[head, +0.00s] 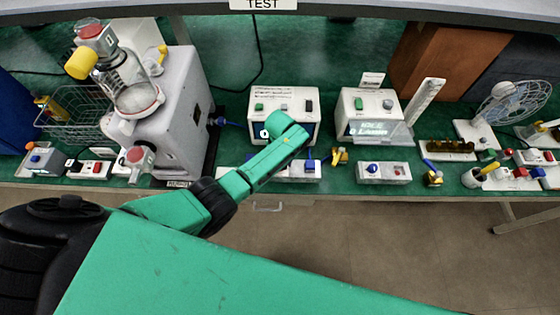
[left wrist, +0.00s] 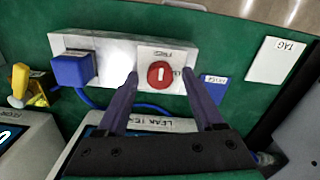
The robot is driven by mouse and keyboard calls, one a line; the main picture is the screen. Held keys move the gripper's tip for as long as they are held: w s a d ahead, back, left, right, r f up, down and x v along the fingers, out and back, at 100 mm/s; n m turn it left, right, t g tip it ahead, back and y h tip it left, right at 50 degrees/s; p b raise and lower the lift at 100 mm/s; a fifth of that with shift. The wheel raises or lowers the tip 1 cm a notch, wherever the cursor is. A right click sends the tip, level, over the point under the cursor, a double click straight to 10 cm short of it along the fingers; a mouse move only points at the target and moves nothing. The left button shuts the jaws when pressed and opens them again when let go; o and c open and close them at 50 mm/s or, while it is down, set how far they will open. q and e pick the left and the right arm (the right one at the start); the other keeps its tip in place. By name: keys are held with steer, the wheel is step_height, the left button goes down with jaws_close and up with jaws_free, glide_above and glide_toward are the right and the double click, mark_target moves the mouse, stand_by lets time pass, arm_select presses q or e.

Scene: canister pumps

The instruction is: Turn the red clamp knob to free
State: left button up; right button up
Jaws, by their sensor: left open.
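In the left wrist view a round red knob (left wrist: 160,74) with a white bar mark sits on a white panel (left wrist: 115,50). The bar runs roughly up and down in that picture. A small label lies on the panel beside the knob; I cannot read it surely. My left gripper (left wrist: 160,77) is open, one dark finger on each side of the knob, with small gaps visible. I cannot tell how far above the panel the fingertips are. In the head view my green left arm hides the knob; part of the panel (head: 297,173) shows. My right gripper is not in view.
A blue block (left wrist: 73,69) stands on the same panel. A yellow-handled part (left wrist: 20,88) and a white box (head: 285,97) stand close by. A similar panel (head: 400,173) lies to the right. A white machine with a glass vessel (head: 130,85) stands left. The bench's front edge is close.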

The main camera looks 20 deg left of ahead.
arm_select(q)
steer(key=shift+r, duration=0.1)
steer(key=shift+r, duration=0.25)
step_height(320, 180, up, 14)
steer(key=b, duration=0.1)
steer(key=shift+b, duration=0.4)
steer(key=shift+s+f, duration=0.1)
steer(key=shift+f, duration=0.05)
